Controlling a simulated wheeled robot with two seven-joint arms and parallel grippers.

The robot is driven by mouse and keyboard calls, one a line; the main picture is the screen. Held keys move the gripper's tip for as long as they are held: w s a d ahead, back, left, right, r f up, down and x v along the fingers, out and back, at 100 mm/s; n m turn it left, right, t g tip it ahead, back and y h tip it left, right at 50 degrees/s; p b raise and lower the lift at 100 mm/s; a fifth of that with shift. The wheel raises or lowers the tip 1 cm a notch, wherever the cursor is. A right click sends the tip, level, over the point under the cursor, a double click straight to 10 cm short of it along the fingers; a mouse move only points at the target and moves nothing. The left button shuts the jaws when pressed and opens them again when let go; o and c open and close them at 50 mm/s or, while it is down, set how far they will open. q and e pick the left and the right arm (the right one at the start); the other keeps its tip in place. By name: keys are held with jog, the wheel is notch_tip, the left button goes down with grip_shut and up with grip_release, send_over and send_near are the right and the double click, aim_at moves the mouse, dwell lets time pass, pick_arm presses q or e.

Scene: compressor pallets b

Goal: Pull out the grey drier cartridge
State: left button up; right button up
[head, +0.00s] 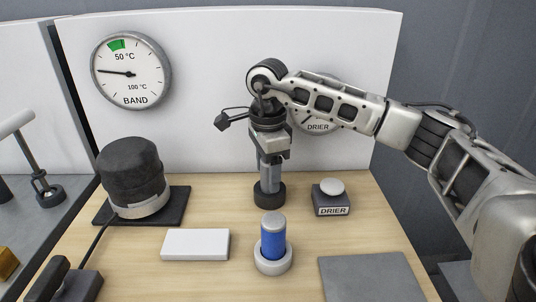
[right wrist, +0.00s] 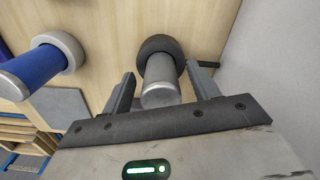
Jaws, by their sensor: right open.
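The grey drier cartridge (head: 269,186) stands upright in a dark round socket (head: 269,198) on the wooden bench, partly hidden by my right gripper in the head view. My right gripper (head: 270,165) points down over it and is open. In the right wrist view, the grey cartridge (right wrist: 161,82) lies between the two spread fingers (right wrist: 162,84), with a visible gap on each side. I cannot tell any contact. The dark socket ring (right wrist: 160,46) shows beyond the fingertips. My left gripper is not in view.
A blue cartridge (head: 273,240) stands in a pale ring holder just in front. A DRIER button box (head: 331,199) is close on the right. A white block (head: 195,244), a grey mat (head: 370,278) and a black banded cylinder (head: 132,172) are around. A white gauge panel (head: 215,90) rises behind.

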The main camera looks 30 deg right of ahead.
jog(key=shift+f, duration=0.25)
jog(key=c, duration=1.2)
jog(key=shift+o, duration=0.2)
jog(key=shift+r+p, duration=0.6)
jog(key=shift+r, duration=0.15)
jog(key=shift+r+p, duration=2.1)
jog(key=shift+r, duration=0.6)
jog(key=shift+w+r, duration=0.1)
jog(key=shift+r, duration=0.05)
